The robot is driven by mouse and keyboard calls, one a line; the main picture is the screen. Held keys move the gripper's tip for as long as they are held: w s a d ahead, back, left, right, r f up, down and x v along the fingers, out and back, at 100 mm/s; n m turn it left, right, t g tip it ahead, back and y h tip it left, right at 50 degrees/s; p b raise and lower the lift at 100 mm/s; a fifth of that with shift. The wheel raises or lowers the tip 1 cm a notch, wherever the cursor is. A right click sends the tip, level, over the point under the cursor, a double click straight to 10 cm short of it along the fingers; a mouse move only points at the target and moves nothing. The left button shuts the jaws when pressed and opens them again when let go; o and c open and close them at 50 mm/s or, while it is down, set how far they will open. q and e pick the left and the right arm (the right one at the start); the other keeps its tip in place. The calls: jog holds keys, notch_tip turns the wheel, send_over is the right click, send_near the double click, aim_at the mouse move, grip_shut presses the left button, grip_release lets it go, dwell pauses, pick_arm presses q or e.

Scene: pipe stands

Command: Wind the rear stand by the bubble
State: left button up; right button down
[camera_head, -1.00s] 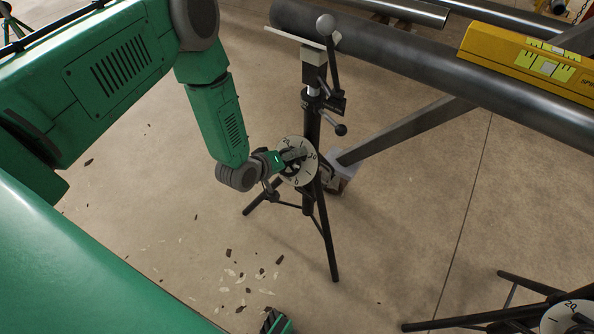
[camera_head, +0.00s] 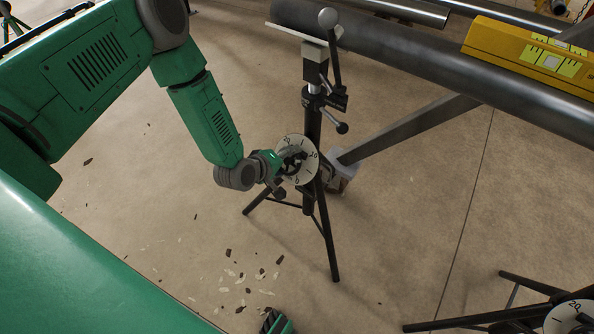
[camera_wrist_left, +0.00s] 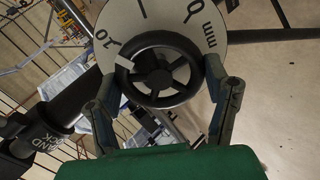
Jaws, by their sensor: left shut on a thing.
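The pipe stand (camera_head: 313,120) in the middle of the head view stands upright on spread legs under the left end of a dark pipe (camera_head: 420,58). A white numbered dial (camera_head: 311,173) with a black handwheel (camera_wrist_left: 158,38) is on its side. My left gripper (camera_head: 288,168) is shut on the handwheel; in the left wrist view its fingers (camera_wrist_left: 165,72) hold opposite sides of the rim. A yellow level (camera_head: 500,42) lies on the pipe; its bubble vial (camera_head: 552,62) shows a pale bubble between marks. A small green and dark part at the bottom edge may be my right gripper (camera_head: 275,322).
A second stand (camera_head: 518,314) with a similar dial (camera_head: 568,318) is at the lower right. A grey diagonal brace (camera_head: 410,128) runs behind the central stand. Dark and pale chips (camera_head: 240,280) lie on open floor.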

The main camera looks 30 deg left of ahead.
pick_arm(q)
jog(key=n, duration=0.2)
jog(key=shift+s+f+n+b, duration=0.25)
jog(key=shift+f+n+b, duration=0.05)
jog(key=shift+f+b, duration=0.1)
jog(key=o, duration=1.5)
jog(key=shift+s+r+p, duration=0.2)
jog(key=shift+r+p, duration=0.3)
jog(key=shift+p, duration=0.05)
jog(key=p+v, duration=0.3)
jog(key=v, duration=0.2)
jog(key=shift+s, duration=0.1)
